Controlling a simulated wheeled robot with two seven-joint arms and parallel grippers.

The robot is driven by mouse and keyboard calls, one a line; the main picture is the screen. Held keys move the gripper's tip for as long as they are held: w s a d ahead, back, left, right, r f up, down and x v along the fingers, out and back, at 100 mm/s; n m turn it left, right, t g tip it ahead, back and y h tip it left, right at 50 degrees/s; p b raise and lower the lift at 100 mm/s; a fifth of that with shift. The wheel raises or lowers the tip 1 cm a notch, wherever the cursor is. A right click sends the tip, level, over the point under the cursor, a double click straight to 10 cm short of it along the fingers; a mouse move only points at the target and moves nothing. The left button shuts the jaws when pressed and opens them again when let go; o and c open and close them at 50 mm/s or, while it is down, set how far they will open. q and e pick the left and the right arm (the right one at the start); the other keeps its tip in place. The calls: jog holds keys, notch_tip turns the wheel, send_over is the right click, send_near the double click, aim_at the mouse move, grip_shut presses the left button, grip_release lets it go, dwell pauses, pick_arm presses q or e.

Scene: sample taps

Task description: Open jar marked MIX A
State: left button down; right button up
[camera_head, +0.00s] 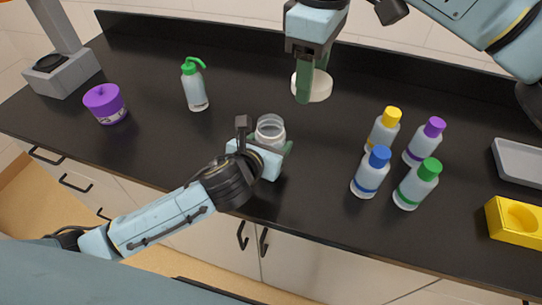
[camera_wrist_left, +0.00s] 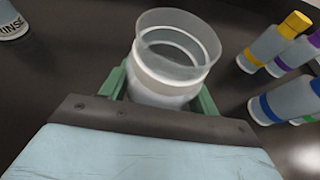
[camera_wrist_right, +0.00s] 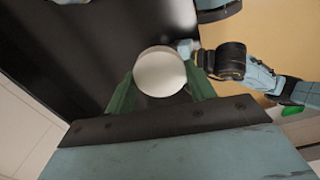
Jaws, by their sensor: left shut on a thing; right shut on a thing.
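A clear jar (camera_head: 270,131) without a lid stands upright between the fingers of my left gripper (camera_head: 266,152), near the counter's front. The left wrist view shows its open mouth and the inside of the jar (camera_wrist_left: 175,58); no MIX A marking is readable. My right gripper (camera_head: 312,84) is shut on a round white lid (camera_head: 319,86), behind and to the right of the jar and apart from it. The lid (camera_wrist_right: 160,72) also shows between the green fingers in the right wrist view.
Capped bottles in yellow (camera_head: 383,130), purple (camera_head: 424,143), blue (camera_head: 371,172) and green (camera_head: 416,184) stand right of the jar. A yellow block (camera_head: 515,236) and grey tray (camera_head: 520,163) are far right.

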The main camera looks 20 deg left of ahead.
pick_arm(q)
jog(key=shift+w+f+b, duration=0.1)
jog(key=shift+f+b, duration=0.5)
jog(key=shift+f, duration=1.65)
jog(key=shift+f, duration=0.15)
jog(key=shift+c, duration=1.9)
grip_release()
